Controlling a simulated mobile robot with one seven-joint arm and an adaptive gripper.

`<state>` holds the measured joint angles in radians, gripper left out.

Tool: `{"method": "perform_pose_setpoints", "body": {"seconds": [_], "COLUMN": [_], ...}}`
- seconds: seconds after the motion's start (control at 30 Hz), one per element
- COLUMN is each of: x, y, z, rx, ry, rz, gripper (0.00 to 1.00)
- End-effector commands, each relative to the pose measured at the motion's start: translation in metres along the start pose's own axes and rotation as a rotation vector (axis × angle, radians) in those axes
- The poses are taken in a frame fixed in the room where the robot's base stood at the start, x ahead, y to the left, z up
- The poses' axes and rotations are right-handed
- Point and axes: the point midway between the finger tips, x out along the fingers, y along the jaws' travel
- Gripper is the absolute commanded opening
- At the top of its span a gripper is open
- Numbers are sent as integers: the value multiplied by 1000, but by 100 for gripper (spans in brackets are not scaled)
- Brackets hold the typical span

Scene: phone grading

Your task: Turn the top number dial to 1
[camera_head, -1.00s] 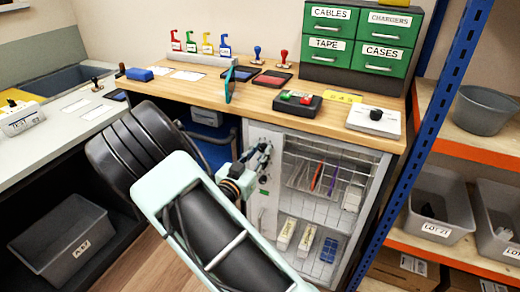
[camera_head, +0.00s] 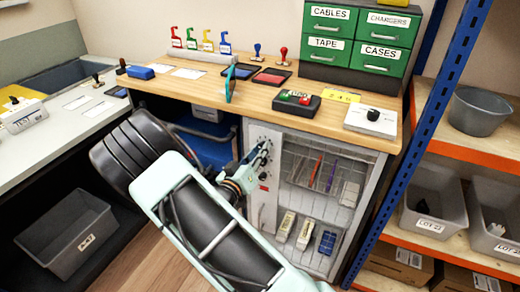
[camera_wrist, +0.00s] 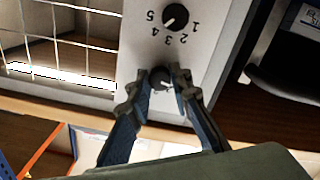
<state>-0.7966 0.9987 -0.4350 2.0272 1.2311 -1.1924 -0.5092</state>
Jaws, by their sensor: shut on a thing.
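The light panel (camera_wrist: 205,55) carries two black dials and shows upside down in the wrist view. My gripper (camera_wrist: 163,80) is shut on the dial lower in that view, the top dial (camera_wrist: 161,76), with one finger on each side. Its numbers are mostly hidden by the fingers. The other dial (camera_wrist: 175,17) is free, with numbers 1 to 5 around it. In the head view my gripper (camera_head: 262,150) is at the upper part of the cabinet's panel (camera_head: 262,212), and the dials are small and partly covered there.
The wire-fronted cabinet (camera_head: 310,187) beside the panel holds several phones and coloured items. The wooden worktop (camera_head: 243,92) above carries stamps, pads and a control box (camera_head: 296,101). A blue rack post (camera_head: 425,125) stands to the right.

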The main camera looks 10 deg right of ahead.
Motion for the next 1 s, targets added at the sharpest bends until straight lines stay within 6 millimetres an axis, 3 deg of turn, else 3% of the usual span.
{"method": "perform_pose_setpoints", "body": {"seconds": [0.33,0.37,0.5,0.83,1.0], "x": [0,0,0,-4,-28], "y": [0,0,0,0,-1], "z": [0,0,0,0,0], "rx": [-3,-3,-2,-1,-1], "ry": [1,1,1,0,0], "rz": [0,0,0,-1,-4], "gripper": [0,22,37,37,37]}}
